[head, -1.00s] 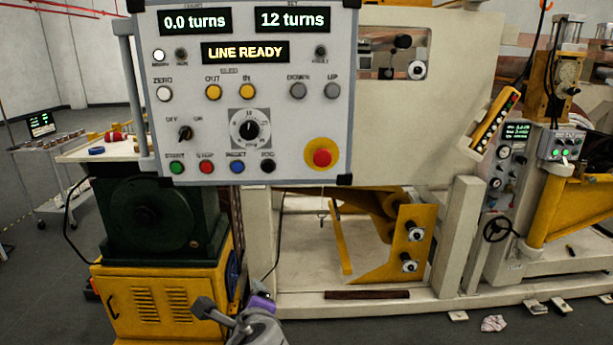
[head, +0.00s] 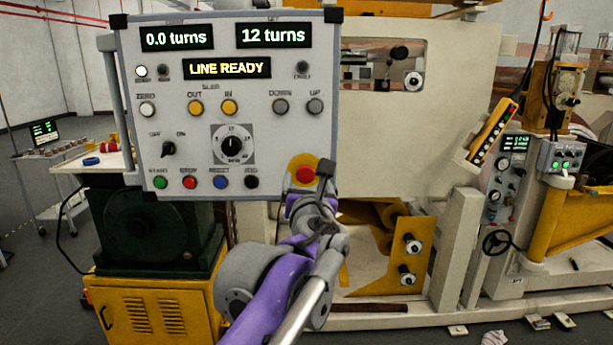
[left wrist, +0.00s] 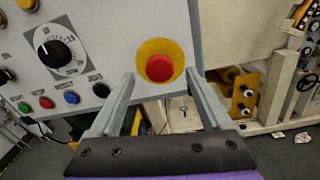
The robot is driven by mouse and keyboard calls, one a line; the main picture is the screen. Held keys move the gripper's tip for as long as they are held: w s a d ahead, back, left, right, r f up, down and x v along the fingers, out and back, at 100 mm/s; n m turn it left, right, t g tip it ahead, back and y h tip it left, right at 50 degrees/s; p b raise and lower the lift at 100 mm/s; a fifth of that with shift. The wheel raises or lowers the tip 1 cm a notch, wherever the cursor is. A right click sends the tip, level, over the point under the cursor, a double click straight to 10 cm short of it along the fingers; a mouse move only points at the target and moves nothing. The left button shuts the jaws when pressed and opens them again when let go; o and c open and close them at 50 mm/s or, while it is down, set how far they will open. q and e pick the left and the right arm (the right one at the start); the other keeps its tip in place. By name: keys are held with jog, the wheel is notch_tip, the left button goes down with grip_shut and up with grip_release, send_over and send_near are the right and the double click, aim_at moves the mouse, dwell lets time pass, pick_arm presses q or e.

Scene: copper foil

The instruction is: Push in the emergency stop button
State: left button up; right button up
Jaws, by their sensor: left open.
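The emergency stop button (head: 305,174) is a red mushroom head on a yellow round plate at the lower right corner of the grey control panel (head: 195,125). In the left wrist view the red button (left wrist: 160,68) shows between and beyond the two fingers. My left gripper (left wrist: 163,85) is open and empty, with its fingers pointing at the panel. In the head view my left gripper (head: 308,178) is just in front of the button and partly covers its yellow plate. I cannot tell whether it touches. My right gripper is not in view.
The panel displays read 0.0 turns, 12 turns and LINE READY. A row of green, red, blue and black buttons and a dial (head: 233,145) sit left of the stop button. A hanging yellow pendant (head: 492,130) is to the right.

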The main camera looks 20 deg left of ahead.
aim_at(305, 173)
pick_arm(q)
jog(key=shift+x, duration=1.2)
grip_shut()
